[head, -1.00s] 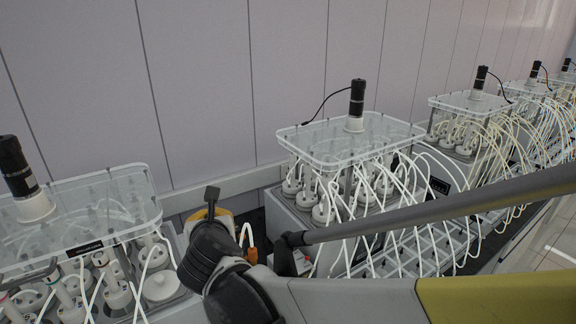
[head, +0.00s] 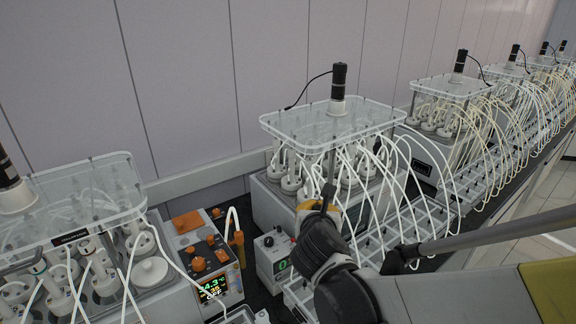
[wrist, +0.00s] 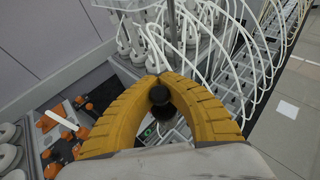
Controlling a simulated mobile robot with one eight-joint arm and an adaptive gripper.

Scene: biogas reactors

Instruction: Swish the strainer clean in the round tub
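My gripper (head: 326,208) has yellow fingers and is near the middle of the head view, in front of the centre reactor unit. In the wrist view the curved yellow fingers (wrist: 160,78) come together around a dark, round-ended piece (wrist: 159,96) that looks like a handle. I cannot make out the round tub in either view.
Reactor units with clear lids and black motors (head: 338,80) stand in a row along the wall. White tubes (head: 395,175) arch in front. A control box with orange knobs and a lit display (head: 212,288) and a small grey box (head: 276,256) stand left of my gripper.

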